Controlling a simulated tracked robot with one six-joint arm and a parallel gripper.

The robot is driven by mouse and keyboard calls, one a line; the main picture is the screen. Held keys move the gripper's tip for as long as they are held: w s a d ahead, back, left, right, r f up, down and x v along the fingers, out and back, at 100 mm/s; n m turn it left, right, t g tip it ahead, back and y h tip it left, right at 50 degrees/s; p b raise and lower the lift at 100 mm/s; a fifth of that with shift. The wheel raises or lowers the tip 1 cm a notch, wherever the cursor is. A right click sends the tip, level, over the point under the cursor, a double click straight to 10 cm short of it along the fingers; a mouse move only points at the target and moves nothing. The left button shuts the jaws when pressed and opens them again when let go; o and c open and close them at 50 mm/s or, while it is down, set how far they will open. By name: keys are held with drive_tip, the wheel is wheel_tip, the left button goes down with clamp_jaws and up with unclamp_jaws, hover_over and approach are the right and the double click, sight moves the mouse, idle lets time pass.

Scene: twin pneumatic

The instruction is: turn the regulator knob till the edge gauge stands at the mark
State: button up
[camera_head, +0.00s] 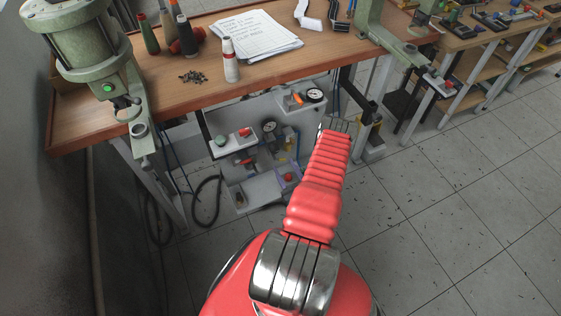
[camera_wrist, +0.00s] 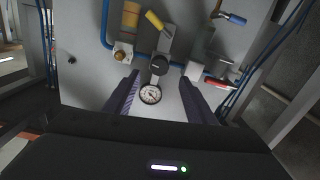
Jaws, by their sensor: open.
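In the wrist view, a black regulator knob (camera_wrist: 158,65) sits on a light grey panel (camera_wrist: 85,80). A round white-faced gauge (camera_wrist: 150,94) is just below it; its needle and any mark are too small to read. My gripper (camera_wrist: 160,79) is open, with its two dark fingers to either side of the knob and gauge, apart from both. In the head view, one gauge (camera_head: 315,95) is at the outer edge of the upper white box and another gauge (camera_head: 269,126) is lower left. I cannot tell which is the edge gauge. My gripper is mostly hidden there behind my red arm.
A yellow-handled valve (camera_wrist: 156,20), a brass fitting (camera_wrist: 123,52) and blue tubes surround the knob. A red part (camera_wrist: 217,82) lies close to the right finger. The wooden bench (camera_head: 175,95) overhangs the panel, with a bench leg (camera_head: 382,80) at right. Floor at right is open.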

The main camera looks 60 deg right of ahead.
drive_tip(key=shift+v, duration=1.75)
